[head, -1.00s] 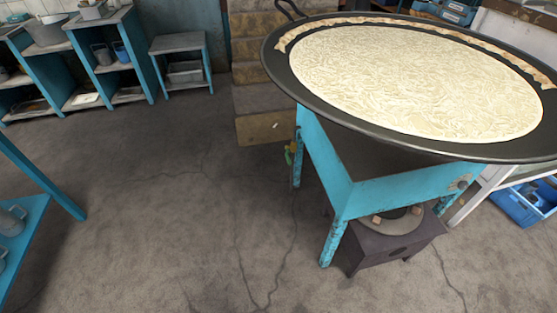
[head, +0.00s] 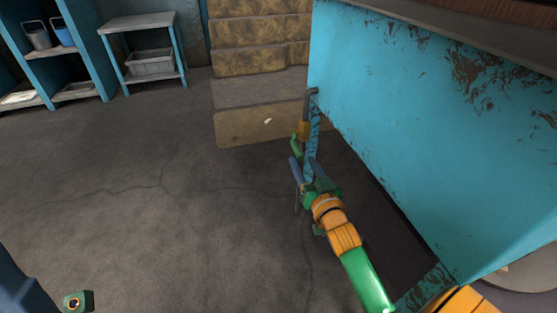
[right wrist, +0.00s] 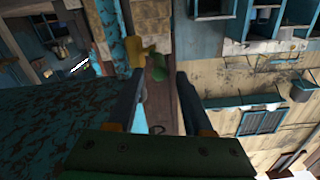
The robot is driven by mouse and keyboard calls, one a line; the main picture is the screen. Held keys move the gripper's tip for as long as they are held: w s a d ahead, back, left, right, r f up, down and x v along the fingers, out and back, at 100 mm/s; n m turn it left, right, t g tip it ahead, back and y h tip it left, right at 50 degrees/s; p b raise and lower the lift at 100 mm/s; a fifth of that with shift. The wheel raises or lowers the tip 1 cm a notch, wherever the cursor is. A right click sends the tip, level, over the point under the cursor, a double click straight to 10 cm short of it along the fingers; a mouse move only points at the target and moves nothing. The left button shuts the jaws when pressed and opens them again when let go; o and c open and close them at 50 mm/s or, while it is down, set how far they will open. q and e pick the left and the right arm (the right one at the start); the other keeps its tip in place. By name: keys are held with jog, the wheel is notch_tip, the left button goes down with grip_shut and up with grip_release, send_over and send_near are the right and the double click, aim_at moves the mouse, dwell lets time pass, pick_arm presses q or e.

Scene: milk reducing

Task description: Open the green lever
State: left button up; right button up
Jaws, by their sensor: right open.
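The green lever (head: 296,145) sits on a brass-coloured valve (head: 304,130) at the left corner leg of the turquoise stand. My right gripper (head: 303,166) is open just below the lever in the head view, its fingers pointing up toward it. In the right wrist view the lever (right wrist: 159,67) shows beyond and between the two fingers (right wrist: 160,92), beside the brass valve (right wrist: 140,53). The fingers hold nothing, and I cannot tell whether they touch the lever. My left gripper is not in view.
The large turquoise stand (head: 430,110) fills the right side, close to my right arm. Steps (head: 260,90) rise behind the valve. A small side table (head: 140,22) and shelves (head: 75,60) stand at the back left. The floor on the left is clear.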

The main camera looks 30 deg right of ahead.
aim_at(299, 151)
jog(key=b+x, duration=0.1)
jog(key=x, duration=0.3)
jog(key=shift+f+b, duration=0.15)
jog(key=shift+b, duration=0.25)
jog(key=shift+w, duration=0.35)
grip_shut()
dwell(0.7)
